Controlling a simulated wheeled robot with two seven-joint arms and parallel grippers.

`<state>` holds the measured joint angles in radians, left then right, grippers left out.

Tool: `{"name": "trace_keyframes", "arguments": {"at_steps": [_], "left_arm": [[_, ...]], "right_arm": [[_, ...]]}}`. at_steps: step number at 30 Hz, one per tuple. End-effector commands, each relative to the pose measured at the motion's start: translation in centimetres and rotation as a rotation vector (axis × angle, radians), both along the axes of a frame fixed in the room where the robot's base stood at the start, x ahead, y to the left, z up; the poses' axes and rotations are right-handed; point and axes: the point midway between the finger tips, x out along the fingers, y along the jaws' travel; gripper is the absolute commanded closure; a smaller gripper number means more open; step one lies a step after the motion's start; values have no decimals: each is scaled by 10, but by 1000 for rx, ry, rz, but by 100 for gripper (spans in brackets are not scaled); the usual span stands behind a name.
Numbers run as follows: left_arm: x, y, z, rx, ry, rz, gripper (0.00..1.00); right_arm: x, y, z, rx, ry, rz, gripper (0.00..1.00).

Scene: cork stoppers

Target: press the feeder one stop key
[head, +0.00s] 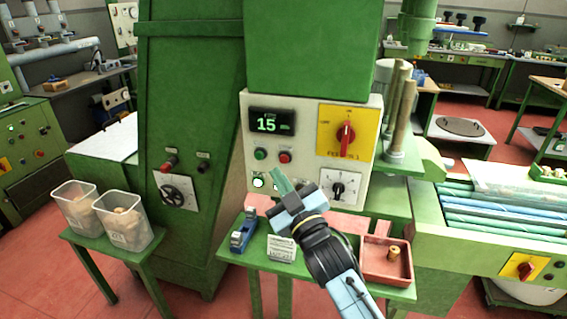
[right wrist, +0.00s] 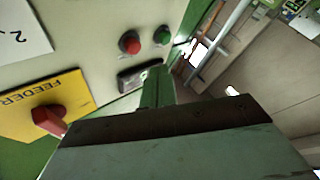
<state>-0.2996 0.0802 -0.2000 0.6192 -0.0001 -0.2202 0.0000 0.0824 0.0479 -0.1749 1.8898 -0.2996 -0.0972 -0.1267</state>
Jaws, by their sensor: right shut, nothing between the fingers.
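The control panel (head: 305,112) on the green machine has a display reading 15 (head: 272,123). Below the display are a green button (head: 260,154) and a red button (head: 285,156). To the right is a yellow FEEDER plate (head: 362,121) with a red rotary switch (head: 345,133). My right gripper (head: 279,178) is shut and empty, its fingers pointing up just below the red button. In the right wrist view, the red button (right wrist: 129,42) and green button (right wrist: 162,36) show beyond the fingertips (right wrist: 156,77); whether they touch the panel I cannot tell. My left gripper is not in view.
A lit button (head: 258,182) and a black dial (head: 339,188) sit lower on the panel; the arm partly hides that row. The shelf below holds a blue device (head: 243,232), a card (head: 282,248) and a red tray (head: 370,262). Two bins (head: 127,225) stand left.

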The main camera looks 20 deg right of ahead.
Motion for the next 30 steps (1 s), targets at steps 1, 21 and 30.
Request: {"name": "trace_keyframes", "arguments": {"at_steps": [1, 21, 30], "left_arm": [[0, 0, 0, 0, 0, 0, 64], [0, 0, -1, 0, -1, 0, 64], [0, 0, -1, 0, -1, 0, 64]], "right_arm": [[5, -3, 0, -1, 0, 1, 100], [19, -13, 0, 0, 0, 0, 100], [19, -13, 0, 0, 0, 0, 100]]}}
